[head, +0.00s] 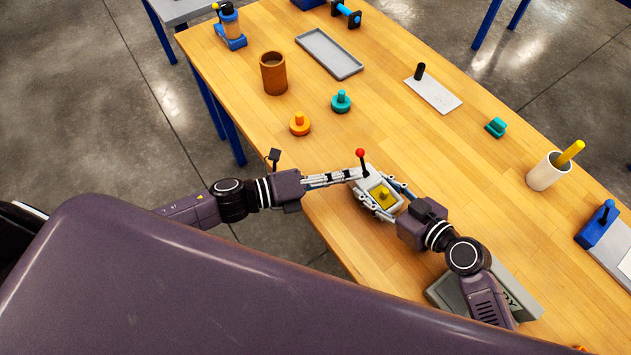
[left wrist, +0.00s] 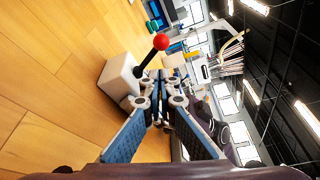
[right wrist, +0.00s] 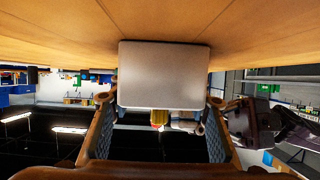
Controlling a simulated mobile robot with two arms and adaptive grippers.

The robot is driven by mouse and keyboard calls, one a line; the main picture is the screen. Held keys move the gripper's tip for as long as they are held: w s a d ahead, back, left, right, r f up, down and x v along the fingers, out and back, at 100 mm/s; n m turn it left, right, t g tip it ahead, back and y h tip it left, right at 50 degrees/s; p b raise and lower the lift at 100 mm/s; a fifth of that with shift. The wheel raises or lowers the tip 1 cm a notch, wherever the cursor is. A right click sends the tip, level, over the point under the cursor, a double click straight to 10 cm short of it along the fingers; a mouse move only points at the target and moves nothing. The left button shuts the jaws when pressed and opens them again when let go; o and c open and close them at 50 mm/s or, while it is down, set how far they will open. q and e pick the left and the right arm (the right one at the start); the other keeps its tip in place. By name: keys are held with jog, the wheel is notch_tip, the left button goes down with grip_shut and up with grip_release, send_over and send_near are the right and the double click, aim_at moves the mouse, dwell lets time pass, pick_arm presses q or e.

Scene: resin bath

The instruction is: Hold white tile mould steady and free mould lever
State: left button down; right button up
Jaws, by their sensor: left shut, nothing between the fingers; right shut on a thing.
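The white tile mould (head: 371,182) sits near the table's front edge, with a yellow piece with a knob (head: 384,196) on its top. The mould lever (head: 362,161), a black rod with a red ball, stands up at its far left end. My right gripper (head: 377,188) is shut on the mould, one finger along each side; the right wrist view shows the mould (right wrist: 160,75) between the fingers. My left gripper (head: 352,175) is shut and empty, its fingertips close beside the lever's foot. In the left wrist view, the lever (left wrist: 148,63) leans out above the fingertips; contact is unclear.
An orange knobbed piece (head: 300,125) and a teal one (head: 341,103) stand beyond the mould. A brown cup (head: 273,75), a grey tray (head: 330,54) and a white cup (head: 546,172) stand farther off. A grey box (head: 515,290) lies by my right arm. The table's middle is clear.

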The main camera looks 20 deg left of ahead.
pick_arm(q)
jog(key=v, duration=0.5)
jog(key=s+v, duration=0.1)
jog(key=v, duration=0.2)
jog(key=shift+s+d+f, duration=0.2)
pick_arm(e)
jog(key=shift+s+f, duration=0.1)
pick_arm(q)
jog(key=shift+v, duration=1)
jog(key=shift+w+r, duration=0.1)
pick_arm(e)
jog(key=o, duration=1.6)
jog(key=shift+d, duration=0.15)
